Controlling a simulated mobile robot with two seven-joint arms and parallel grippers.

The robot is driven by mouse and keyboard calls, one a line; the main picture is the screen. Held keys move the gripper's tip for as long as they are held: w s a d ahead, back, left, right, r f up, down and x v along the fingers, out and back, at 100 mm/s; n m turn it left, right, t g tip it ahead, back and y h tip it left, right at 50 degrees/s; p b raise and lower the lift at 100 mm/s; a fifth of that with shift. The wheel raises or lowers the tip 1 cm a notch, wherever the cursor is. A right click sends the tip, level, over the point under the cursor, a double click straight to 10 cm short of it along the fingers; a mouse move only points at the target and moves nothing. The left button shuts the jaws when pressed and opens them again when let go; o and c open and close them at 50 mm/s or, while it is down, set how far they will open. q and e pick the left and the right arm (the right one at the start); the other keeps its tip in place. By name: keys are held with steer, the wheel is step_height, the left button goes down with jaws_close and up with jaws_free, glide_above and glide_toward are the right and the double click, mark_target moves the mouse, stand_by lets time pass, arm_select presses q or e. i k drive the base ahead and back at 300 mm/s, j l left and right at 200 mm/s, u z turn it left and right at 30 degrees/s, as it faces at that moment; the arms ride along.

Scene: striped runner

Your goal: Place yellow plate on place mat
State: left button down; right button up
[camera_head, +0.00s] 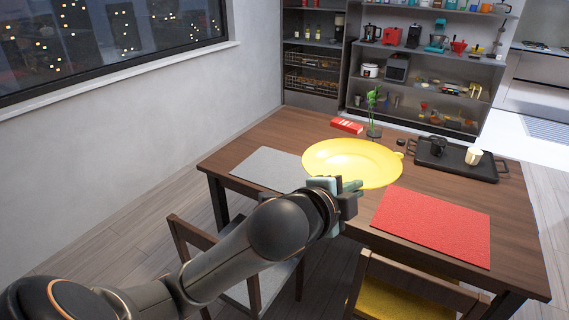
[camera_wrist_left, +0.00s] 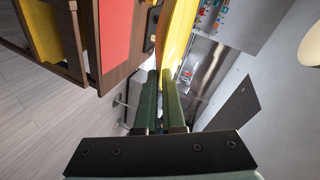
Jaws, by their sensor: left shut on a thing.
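The yellow plate (camera_head: 352,160) is a wide round dish in the head view, above the wooden table between two place mats. My left gripper (camera_head: 345,186) is shut on its near rim. The wrist view shows the fingers (camera_wrist_left: 164,98) closed on the edge of the yellow plate (camera_wrist_left: 178,38). A grey place mat (camera_head: 268,168) lies to the left, partly behind the plate and my arm. A red place mat (camera_head: 433,226) lies to the right, bare; it also shows in the wrist view (camera_wrist_left: 115,32). My right gripper is not in view.
A black tray (camera_head: 484,172) with a dark cup and a white cup (camera_head: 473,156) stands at the back right of the table (camera_head: 285,128). A red box (camera_head: 347,125) and a small plant vase (camera_head: 374,130) stand behind the plate. Chairs (camera_head: 415,285) line the near edge.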

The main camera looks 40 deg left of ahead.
mark_target(283, 170)
steer(key=i+j+z, duration=0.15)
steer(key=j, duration=0.15)
steer(key=j+z, duration=0.15)
steer(key=j, duration=0.15)
steer(key=i+j, duration=0.15)
steer(key=j, duration=0.2)
steer(key=i+j, duration=0.1)
steer(key=j, duration=0.2)
steer(key=i+j, duration=0.15)
steer(key=j, duration=0.2)
